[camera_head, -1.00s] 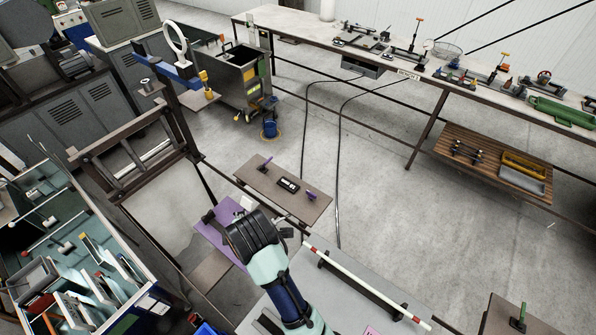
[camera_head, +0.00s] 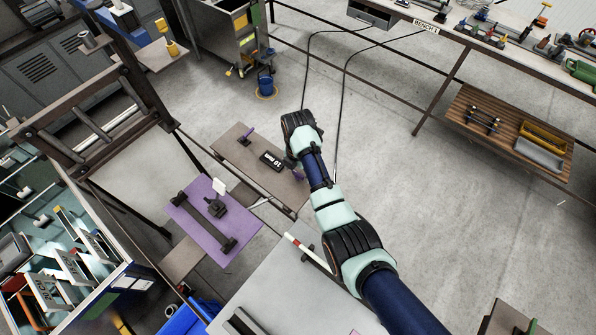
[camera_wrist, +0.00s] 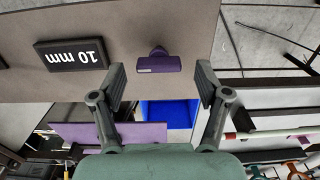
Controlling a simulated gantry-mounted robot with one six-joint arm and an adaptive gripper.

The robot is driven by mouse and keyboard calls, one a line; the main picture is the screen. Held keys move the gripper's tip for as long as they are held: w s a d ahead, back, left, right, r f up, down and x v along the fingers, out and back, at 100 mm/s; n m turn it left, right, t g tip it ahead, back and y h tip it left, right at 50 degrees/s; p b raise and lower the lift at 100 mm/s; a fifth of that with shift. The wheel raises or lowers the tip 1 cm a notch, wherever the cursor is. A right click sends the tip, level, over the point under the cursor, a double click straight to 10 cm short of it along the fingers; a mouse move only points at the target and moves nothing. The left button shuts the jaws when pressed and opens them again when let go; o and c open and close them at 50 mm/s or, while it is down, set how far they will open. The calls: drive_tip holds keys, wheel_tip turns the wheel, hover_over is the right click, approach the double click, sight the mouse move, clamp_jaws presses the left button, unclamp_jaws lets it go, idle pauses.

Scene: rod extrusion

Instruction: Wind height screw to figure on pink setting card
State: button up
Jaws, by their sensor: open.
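A brown panel (camera_head: 228,150) carries a black plate reading "10 mm" (camera_head: 271,162), which appears upside down in the wrist view (camera_wrist: 72,54). A purple T-shaped handle (camera_wrist: 158,63) stands on the panel beside the plate; in the head view it is partly hidden by my arm. A second purple handle (camera_head: 247,137) is at the panel's other end. My gripper (camera_wrist: 160,85) is open and empty, its fingers on either side of the T-handle's line, apart from it. A small pink patch (camera_head: 355,332) at the bottom edge may be the setting card; no figure is readable.
A purple plate (camera_head: 190,222) with a dark bar and small white card lies left of the panel. A grey table (camera_head: 265,295) with a red-and-white rod is below it. A dark frame (camera_head: 95,135) stands at left.

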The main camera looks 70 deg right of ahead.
drive_tip(key=shift+f, duration=0.5)
drive_tip(key=shift+d, duration=0.1)
drive_tip(key=c, duration=1.2)
drive_tip(key=shift+o, duration=0.2)
